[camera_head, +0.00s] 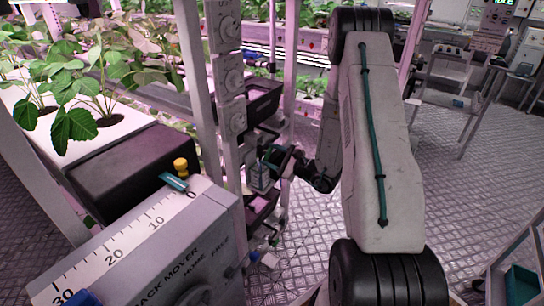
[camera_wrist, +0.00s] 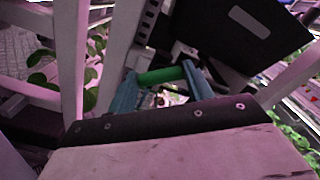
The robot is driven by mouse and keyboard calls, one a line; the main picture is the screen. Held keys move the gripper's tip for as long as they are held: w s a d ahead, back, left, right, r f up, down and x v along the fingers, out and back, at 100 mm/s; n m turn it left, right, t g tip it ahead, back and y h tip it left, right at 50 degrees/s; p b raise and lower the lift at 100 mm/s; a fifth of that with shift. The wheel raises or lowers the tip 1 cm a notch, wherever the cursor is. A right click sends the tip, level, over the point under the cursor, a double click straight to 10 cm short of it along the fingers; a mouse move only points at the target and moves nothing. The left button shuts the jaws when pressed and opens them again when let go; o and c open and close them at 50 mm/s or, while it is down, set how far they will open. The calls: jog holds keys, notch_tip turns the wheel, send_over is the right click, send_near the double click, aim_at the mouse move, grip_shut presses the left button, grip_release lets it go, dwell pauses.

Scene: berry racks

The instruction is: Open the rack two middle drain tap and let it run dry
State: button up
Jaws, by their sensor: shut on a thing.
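In the wrist view the two blue fingers of my gripper (camera_wrist: 160,77) stand on either side of a green bar-like handle (camera_wrist: 158,75), and the gripper is shut on it. It looks like a tap lever, but its body is mostly hidden behind the fingers and the wrist. In the head view my gripper (camera_head: 264,170) is low beside the white rack post (camera_head: 234,150), at the end of my arm. The green handle is too small there to make out clearly. I cannot tell whether water runs.
A grey rack mover box (camera_head: 150,250) with a number scale stands at lower left. Dials (camera_head: 230,75) line the post. Open metal floor (camera_head: 465,190) lies to the right.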

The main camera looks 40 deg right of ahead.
jog(key=n, duration=1)
jog(key=shift+f, duration=0.1)
jog(key=shift+n, duration=0.3)
dwell(0.3)
jog(key=o, duration=1)
jog(key=shift+s, duration=0.15)
jog(key=v, duration=0.7)
jog(key=shift+s, duration=0.25)
